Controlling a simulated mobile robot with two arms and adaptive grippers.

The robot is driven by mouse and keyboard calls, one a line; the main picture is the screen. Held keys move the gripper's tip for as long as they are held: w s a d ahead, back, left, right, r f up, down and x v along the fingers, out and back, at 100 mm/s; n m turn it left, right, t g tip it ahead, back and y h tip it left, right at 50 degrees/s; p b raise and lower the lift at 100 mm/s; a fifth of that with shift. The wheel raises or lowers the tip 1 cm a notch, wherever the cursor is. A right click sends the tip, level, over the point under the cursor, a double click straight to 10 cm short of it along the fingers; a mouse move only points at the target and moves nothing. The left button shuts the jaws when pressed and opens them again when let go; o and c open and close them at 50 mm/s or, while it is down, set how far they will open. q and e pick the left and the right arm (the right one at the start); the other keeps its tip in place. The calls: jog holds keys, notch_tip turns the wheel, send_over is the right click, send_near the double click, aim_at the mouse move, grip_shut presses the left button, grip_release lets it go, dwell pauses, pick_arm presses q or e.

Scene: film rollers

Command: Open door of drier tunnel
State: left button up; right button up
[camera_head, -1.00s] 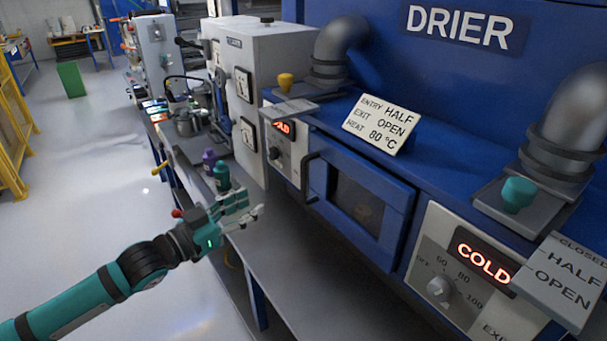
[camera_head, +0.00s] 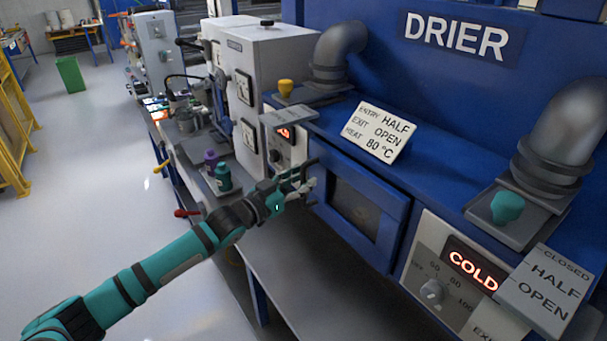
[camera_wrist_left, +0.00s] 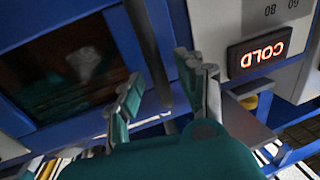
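The drier tunnel's blue door (camera_head: 360,203) has a dark window and is shut. Its dark bar handle (camera_head: 312,166) is on the door's left edge. My left gripper (camera_head: 306,184) is at this handle, with its fingers partly overlapping it. In the left wrist view my left gripper (camera_wrist_left: 160,80) has its fingers apart. The dark handle bar (camera_wrist_left: 147,45) runs between them, and contact cannot be told. The door's window (camera_wrist_left: 65,70) also shows there. My right gripper is not in view.
A sign on the drier (camera_head: 378,131) reads entry half, exit open, heat 80 °C. Knob panels with red COLD displays flank the door; the right display (camera_head: 473,263) is large. A green bottle (camera_head: 222,177) and a purple bottle (camera_head: 210,160) stand left of my gripper. The grey shelf (camera_head: 290,270) below the door is clear.

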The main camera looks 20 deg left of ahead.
pick_arm(q)
jog(key=shift+w+d, duration=0.25)
jog(key=shift+w, duration=0.3)
grip_shut()
dwell(0.4)
